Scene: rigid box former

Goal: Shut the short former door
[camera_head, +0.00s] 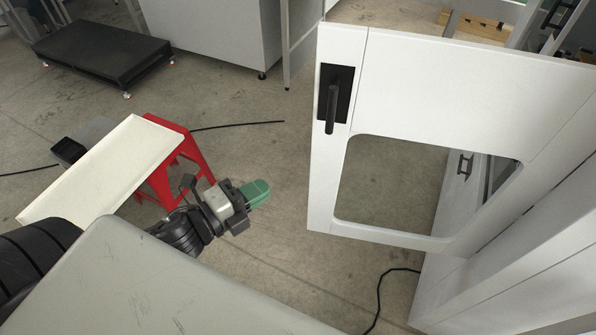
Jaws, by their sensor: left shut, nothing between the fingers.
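The short former door (440,85) is a white panel with a square window opening. It stands swung out from the white machine frame (530,240) on the right. A black handle (332,108) sits near its upper left edge. My left gripper (258,192), with green fingertips, is shut and empty. In the picture it is to the left of the door's lower left corner, with a gap of floor showing between them. My right gripper is not in the view.
A red stand (183,160) and a cream board (105,170) are left of my gripper. A black low platform cart (100,50) is at the back left. A black cable (383,290) lies on the floor below the door. Bare concrete floor shows between gripper and door.

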